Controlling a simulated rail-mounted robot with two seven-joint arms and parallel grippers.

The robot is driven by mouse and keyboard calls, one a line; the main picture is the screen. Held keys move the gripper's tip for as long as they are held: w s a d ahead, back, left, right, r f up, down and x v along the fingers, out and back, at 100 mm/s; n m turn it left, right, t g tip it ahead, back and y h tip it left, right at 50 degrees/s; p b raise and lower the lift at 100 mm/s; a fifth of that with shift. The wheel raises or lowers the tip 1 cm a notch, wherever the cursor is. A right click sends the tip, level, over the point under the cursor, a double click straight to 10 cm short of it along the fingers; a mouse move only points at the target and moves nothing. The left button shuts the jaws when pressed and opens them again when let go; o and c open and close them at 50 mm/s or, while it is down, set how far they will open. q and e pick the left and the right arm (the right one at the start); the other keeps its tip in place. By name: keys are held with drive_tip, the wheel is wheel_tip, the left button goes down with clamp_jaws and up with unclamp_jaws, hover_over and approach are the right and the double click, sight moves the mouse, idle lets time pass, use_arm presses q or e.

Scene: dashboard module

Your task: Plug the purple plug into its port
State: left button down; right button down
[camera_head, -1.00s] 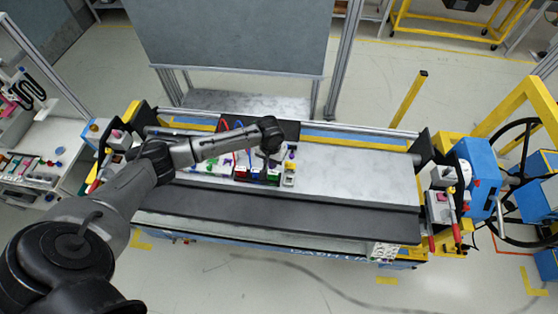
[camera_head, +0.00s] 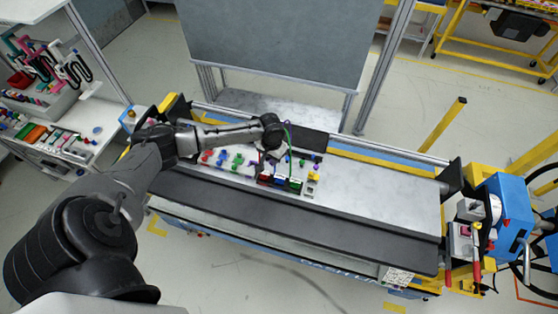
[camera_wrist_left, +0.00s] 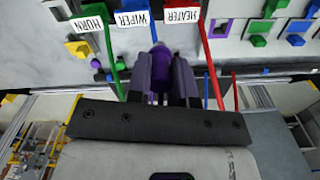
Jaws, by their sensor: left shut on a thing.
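The purple plug (camera_wrist_left: 159,72) is between the fingers of my left gripper (camera_wrist_left: 160,80) in the left wrist view, its narrow end pointing away from the wrist. The gripper is shut on it. In the head view my left gripper (camera_head: 270,147) is over the module, behind the row of red, blue and green connector blocks (camera_head: 280,182); the plug cannot be made out there. In the wrist view the tip points toward the blue block with the WIPER label (camera_wrist_left: 133,18). My right gripper is not in view.
Red (camera_wrist_left: 210,60), green and blue cables rise close beside my gripper. HEATER (camera_wrist_left: 182,15) and HORN (camera_wrist_left: 86,23) labels flank WIPER. Several small coloured parts (camera_head: 235,160) lie left of the blocks. The grey surface at right (camera_head: 380,200) is clear.

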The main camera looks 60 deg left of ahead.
use_arm(q)
drive_tip(key=s+a, duration=0.4)
drive_tip(key=a, duration=0.4)
drive_tip(key=shift+a, duration=0.4)
drive_tip(key=shift+f, duration=0.1)
idle(0.4)
drive_tip(key=shift+f+b, duration=1.5)
drive_tip(key=shift+f, duration=1.25)
drive_tip(key=shift+p, duration=0.4)
drive_tip(key=shift+p, duration=0.3)
